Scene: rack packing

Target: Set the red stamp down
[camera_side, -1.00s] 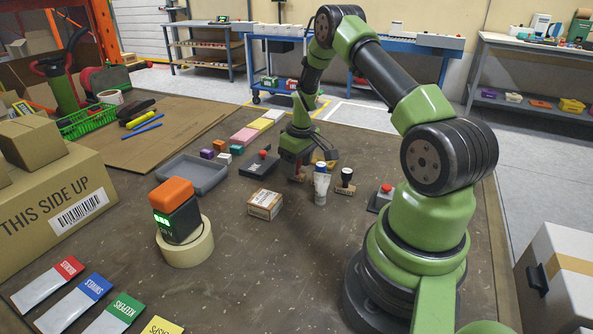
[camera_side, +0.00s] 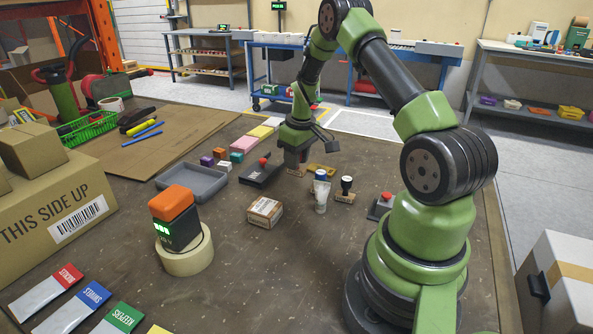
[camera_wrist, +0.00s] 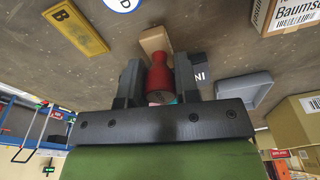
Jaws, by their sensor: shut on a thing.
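The red stamp (camera_wrist: 158,78) has a red handle and a pale wooden base (camera_wrist: 153,40). In the wrist view my gripper (camera_wrist: 157,72) has one finger on each side of the handle and is shut on it. In the side view my gripper (camera_side: 297,157) points down just behind the white tube, with the stamp's base (camera_side: 296,170) below it, close to the table. The stamp looks roughly upright. Whether its base touches the table I cannot tell, and the fingers hide most of the handle in the side view.
A grey tray (camera_side: 192,182) lies further left.

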